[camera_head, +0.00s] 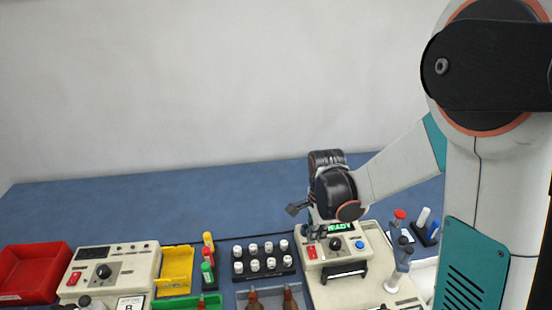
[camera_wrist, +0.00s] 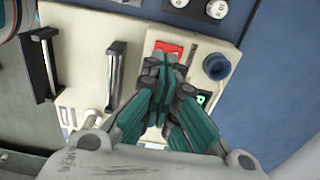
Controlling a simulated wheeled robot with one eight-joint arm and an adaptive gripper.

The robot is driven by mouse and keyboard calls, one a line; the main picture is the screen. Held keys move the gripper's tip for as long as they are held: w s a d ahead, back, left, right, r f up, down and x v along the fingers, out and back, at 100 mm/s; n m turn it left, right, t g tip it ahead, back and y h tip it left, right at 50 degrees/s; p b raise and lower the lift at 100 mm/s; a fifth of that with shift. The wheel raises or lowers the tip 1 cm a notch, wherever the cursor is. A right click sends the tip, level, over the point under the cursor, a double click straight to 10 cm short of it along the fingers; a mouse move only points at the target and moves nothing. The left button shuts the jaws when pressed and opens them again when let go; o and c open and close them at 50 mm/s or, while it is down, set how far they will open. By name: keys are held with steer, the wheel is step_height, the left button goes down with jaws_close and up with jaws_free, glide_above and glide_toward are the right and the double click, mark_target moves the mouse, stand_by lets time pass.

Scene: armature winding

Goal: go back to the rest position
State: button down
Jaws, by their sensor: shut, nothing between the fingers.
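My gripper (camera_head: 315,234) is shut and empty, pointing down over the beige machine (camera_head: 373,291) at the right of the bench. In the wrist view, my gripper's fingertips (camera_wrist: 166,62) are together over the panel, just below the red switch (camera_wrist: 168,48). Whether they touch the panel I cannot tell. The red switch also shows in the head view (camera_head: 312,252).
A black rack with white-topped pieces (camera_head: 264,263) stands left of the machine. Farther left are a yellow bin (camera_head: 176,270), a second beige device (camera_head: 122,270) and a red bin (camera_head: 32,272). The blue bench behind is clear.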

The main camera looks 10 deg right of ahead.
steer(key=s+r+n+t+b, duration=0.1)
steer(key=s+r+n+t, duration=0.6)
steer(key=s+r+n, duration=0.8)
steer(key=r+n, duration=0.1)
steer(key=n, duration=0.2)
steer(key=shift+r+b, duration=0.3)
steer(key=shift+r, duration=0.05)
